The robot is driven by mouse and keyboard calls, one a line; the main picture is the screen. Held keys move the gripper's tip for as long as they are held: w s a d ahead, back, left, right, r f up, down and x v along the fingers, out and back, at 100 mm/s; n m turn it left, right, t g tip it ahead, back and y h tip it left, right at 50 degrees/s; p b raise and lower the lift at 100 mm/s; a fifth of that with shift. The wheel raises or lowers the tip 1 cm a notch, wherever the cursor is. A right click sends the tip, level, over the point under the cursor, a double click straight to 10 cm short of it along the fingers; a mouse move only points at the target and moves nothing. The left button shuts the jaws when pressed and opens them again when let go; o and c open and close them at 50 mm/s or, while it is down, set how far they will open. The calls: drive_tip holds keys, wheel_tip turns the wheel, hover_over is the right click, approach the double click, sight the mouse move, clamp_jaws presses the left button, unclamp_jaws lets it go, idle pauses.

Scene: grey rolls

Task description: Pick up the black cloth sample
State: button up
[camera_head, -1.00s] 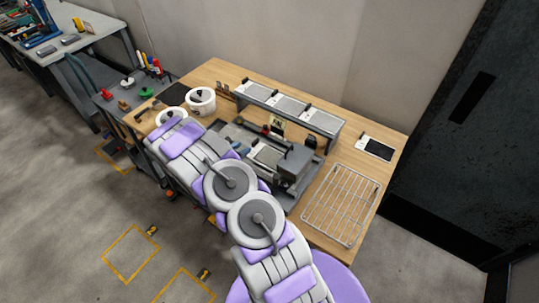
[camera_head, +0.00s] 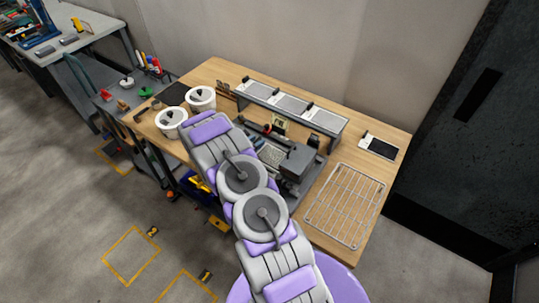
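A white card with a black rectangle (camera_head: 380,147) lies flat at the right rear of the wooden table; it looks like a black sample, but its cloth texture is too small to tell. Another flat black square (camera_head: 173,94) lies at the left end of the table, behind the white rolls. My arm reaches from the bottom of the view up and left over the table's front. My gripper's fingers are hidden beyond the arm's far end, near the white rolls and well left of the black-and-white card.
A raised rack (camera_head: 292,108) with pale panels stands along the back. A grey machine (camera_head: 297,160) sits mid-table. A wire rack (camera_head: 345,205) lies front right. Some bare wood surrounds the card.

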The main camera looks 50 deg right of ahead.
drive_tip(key=shift+a+f, duration=0.15)
drive_tip(key=shift+a, duration=0.8)
drive_tip(key=c, duration=0.3)
drive_tip(key=shift+r, duration=0.2)
drive_tip(key=c, duration=0.3)
drive_tip(key=shift+d+f, duration=0.15)
drive_tip(key=shift+d, duration=0.15)
clamp_jaws()
